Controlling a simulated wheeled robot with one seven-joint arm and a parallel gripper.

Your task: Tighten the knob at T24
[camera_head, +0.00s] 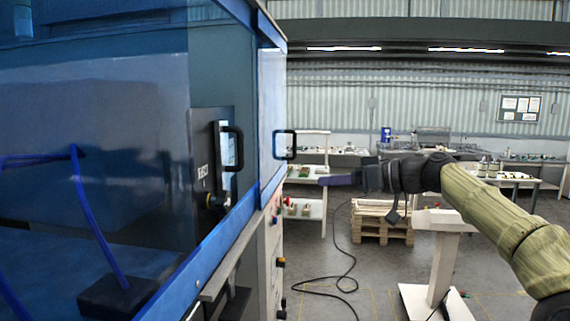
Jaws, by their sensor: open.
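My gripper (324,181) reaches in from the right on an arm in an olive-green sleeve. Its dark bluish fingers point left, in open air to the right of the blue machine (225,258). They look open, with nothing between them.
Black door handles (238,149) and (292,145) stick out from the machine. A wooden pallet (382,222) and a white pedestal (444,262) stand to the right. A black cable (345,270) lies on the floor. White shelves (308,172) stand behind the gripper.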

